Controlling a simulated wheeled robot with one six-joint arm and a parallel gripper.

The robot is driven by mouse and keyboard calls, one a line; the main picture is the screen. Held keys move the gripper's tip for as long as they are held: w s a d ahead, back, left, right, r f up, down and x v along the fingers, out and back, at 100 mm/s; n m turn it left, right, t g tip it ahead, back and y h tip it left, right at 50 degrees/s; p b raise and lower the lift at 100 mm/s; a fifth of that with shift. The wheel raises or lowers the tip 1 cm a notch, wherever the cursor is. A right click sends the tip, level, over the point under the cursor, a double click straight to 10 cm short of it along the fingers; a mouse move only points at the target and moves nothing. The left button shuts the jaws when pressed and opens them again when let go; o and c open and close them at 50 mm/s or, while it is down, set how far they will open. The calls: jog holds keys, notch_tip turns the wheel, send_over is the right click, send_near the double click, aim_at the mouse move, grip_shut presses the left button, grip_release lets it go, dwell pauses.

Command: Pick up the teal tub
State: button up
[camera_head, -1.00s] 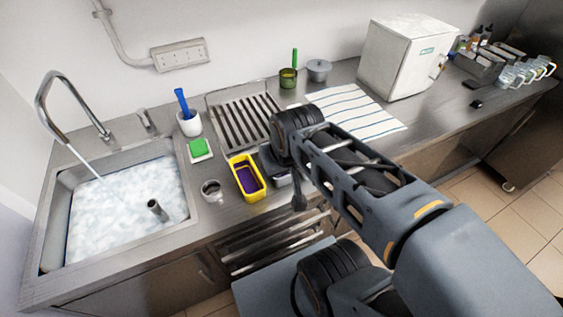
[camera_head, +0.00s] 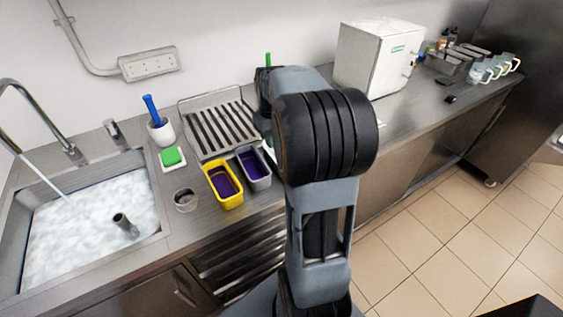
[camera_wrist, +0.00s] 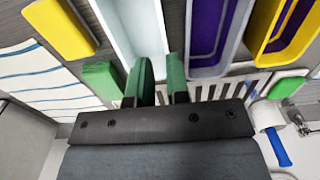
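A pale, faintly teal tub (camera_wrist: 128,28) lies in the wrist view, left of a grey tub. I take it for the teal tub; its tint is weak. In the head view only a thin pale strip shows beside the grey tub, and my arm hides the rest. My gripper (camera_wrist: 161,66) has two green-faced fingers, set apart with a narrow gap. They overlap the pale tub's near right end in the wrist view. I cannot tell whether they touch it. The head view hides the fingers behind my arm.
A grey tub (camera_head: 254,168) and a yellow tub (camera_head: 223,185), both purple inside, stand alongside. A drying rack (camera_head: 218,125) is behind them. A metal cup (camera_head: 186,199), green sponge (camera_head: 172,157) and foamy sink (camera_head: 90,225) are left. A white machine (camera_head: 375,60) stands right.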

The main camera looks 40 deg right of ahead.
aim_at(273, 157)
jog(key=shift+w+a+f, duration=0.1)
jog(key=shift+w+f, duration=0.05)
jog(key=shift+f, duration=4.3)
jog(key=shift+c, duration=0.3)
grip_shut()
